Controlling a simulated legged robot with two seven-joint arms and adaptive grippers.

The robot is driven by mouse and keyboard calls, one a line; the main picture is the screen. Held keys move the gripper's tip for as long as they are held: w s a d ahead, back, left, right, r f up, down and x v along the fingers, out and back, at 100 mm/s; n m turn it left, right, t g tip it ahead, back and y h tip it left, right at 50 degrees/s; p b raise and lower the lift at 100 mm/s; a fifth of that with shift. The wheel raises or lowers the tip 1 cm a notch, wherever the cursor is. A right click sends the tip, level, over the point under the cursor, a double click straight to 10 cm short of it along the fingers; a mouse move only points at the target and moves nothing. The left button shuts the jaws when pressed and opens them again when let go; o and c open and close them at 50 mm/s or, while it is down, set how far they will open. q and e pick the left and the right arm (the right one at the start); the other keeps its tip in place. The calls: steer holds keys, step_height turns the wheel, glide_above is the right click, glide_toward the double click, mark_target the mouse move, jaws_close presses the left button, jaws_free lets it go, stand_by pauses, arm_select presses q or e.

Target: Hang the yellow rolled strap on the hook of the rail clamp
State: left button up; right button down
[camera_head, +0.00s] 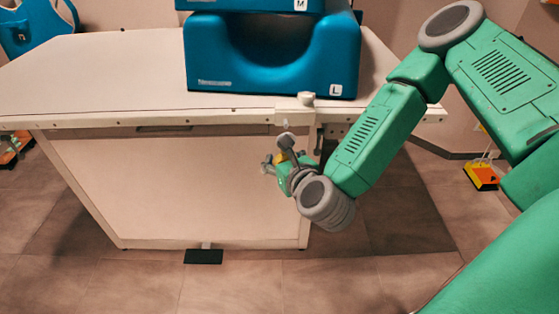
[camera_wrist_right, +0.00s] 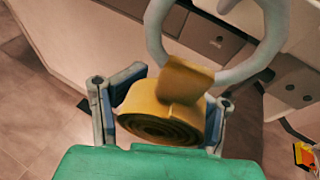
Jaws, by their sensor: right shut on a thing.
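The yellow rolled strap (camera_wrist_right: 165,118) sits between the two fingers of my right gripper (camera_wrist_right: 160,108), which is shut on it. A folded end of the strap stands up in front of the pale grey hook (camera_wrist_right: 272,35) in the right wrist view. The hook's lower bend is partly hidden by that end; I cannot tell whether the strap is around it or only in front. In the head view the rail clamp (camera_head: 295,110) sits on the table's front rail. My right gripper (camera_head: 278,160) is just below it, with little of the strap showing. My left gripper is out of view.
The white table (camera_head: 90,80) carries blue stacked cushions (camera_head: 200,60) marked M and L. Its front panel is close behind my gripper. An orange and yellow box (camera_head: 482,175) lies on the floor at right. The floor in front is mostly clear.

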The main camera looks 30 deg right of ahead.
steer(key=w+d+f+b, duration=0.1)
steer(key=w+d, duration=0.2)
steer(key=w, duration=0.2)
steer(key=shift+w+d+f, duration=0.2)
steer(key=shift+d+f, duration=0.15)
stand_by(0.5)
stand_by(0.6)
steer(key=shift+c, duration=2.2)
jaws_free()
steer(key=shift+s, duration=0.1)
